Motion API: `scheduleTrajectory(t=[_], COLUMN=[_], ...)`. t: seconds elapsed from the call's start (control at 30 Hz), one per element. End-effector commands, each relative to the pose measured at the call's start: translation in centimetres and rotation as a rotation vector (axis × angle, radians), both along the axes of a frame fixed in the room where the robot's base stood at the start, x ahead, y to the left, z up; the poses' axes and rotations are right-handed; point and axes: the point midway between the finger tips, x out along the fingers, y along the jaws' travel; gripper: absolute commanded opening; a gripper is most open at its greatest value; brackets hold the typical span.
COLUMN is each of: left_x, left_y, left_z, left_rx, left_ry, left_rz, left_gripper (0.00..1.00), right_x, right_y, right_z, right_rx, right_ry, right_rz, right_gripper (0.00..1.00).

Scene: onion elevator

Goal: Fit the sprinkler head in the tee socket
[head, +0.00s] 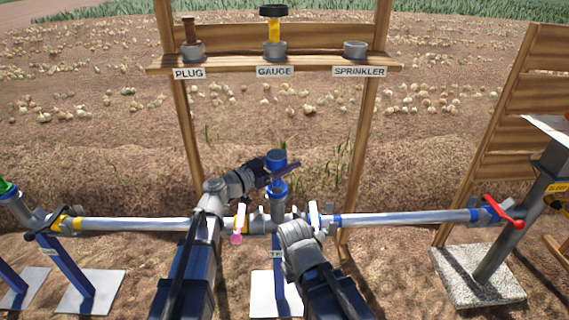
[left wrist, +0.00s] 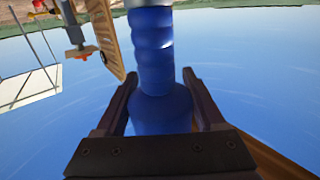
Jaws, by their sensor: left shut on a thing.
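The blue sprinkler head (head: 276,159) stands roughly upright above the pipe. My left gripper (head: 277,172) reaches it from the left and is shut on it. The left wrist view shows the blue body (left wrist: 155,105) between both fingers. The grey tee socket (head: 278,208) with a blue collar is directly below the sprinkler head. Whether the head is seated in it or just above it, I cannot tell. My right arm's grey wrist (head: 300,245) is just right of the tee, in front of the pipe. Its fingertips are mostly hidden, so their opening is unclear.
A wooden rack (head: 220,64) behind holds a plug (head: 190,40) and a gauge (head: 274,32); its sprinkler cup (head: 355,49) is empty. The pipe (head: 400,217) runs left and right, with a red lever (head: 505,212) at the right end. A pink tab (head: 236,239) hangs left of the tee.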

Motion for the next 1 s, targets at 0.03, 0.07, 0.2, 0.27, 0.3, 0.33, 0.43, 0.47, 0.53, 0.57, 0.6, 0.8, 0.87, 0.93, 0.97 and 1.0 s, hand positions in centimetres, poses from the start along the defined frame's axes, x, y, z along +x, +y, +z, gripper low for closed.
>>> scheduleTrajectory(t=[0.03,0.07,0.2,0.27,0.3,0.33,0.43,0.47,0.53,0.57,0.6,0.8,0.87,0.93,0.97,1.0], left_x=[0.0,0.0,0.0,0.0,0.0,0.0,0.0,0.0,0.0,0.0,0.0,0.0,0.0,-0.8,-1.2,-1.8], left_y=[0.0,0.0,0.0,0.0,0.0,0.0,0.0,0.0,0.0,0.0,0.0,0.0,0.0,1.1,1.5,2.2], left_z=[-0.2,-0.3,-0.8,-0.7,-0.6,-0.6,-0.7,-0.6,-0.6,-0.6,-0.6,-0.1,0.4,0.0,0.0,0.0], left_rx=[-0.001,-0.001,-0.001,0.000,0.000,0.000,0.000,0.000,0.000,0.000,0.000,0.000,0.000,0.000,0.000,0.000], left_ry=[-0.001,-0.001,-0.001,0.000,0.000,0.000,0.000,0.000,0.000,0.000,0.000,0.000,0.000,0.000,0.000,0.000], left_rz=[0.000,0.000,0.000,0.000,0.000,0.000,0.000,0.000,0.000,0.000,0.000,0.000,0.000,0.004,0.004,0.004], left_gripper=[0.00,0.00,0.00,0.74,0.79,0.82,0.94,0.97,1.00,1.00,1.00,1.00,1.00,1.00,1.00,1.00], right_x=[0.0,0.0,0.0,0.0,0.0,0.0,0.0,0.0,0.0,0.0,0.0,0.0,0.0,0.0,0.0,0.0], right_y=[0.0,0.0,0.0,0.0,0.0,0.0,0.0,0.0,0.0,0.0,0.0,0.0,0.0,0.0,0.0,0.0], right_z=[-0.2,-0.3,-0.8,-0.7,-0.6,-0.6,-0.6,-0.6,-0.6,-0.6,-0.6,-0.2,0.4,0.0,0.0,0.0], right_rx=[0.000,0.000,0.001,0.001,0.001,0.001,0.001,0.001,0.001,0.001,0.001,0.000,0.000,0.000,0.000,0.000], right_ry=[0.000,0.000,0.000,0.000,0.000,0.000,0.000,0.000,0.000,0.000,0.000,0.000,0.000,0.000,0.000,0.000], right_rz=[0.000,0.000,0.001,0.001,0.001,0.001,0.001,0.001,0.001,0.001,0.001,0.001,0.000,0.000,0.000,0.000], right_gripper=[0.00,0.00,0.00,0.00,0.00,0.00,0.00,0.00,0.00,0.00,0.00,0.00,0.00,0.00,0.00,0.00])
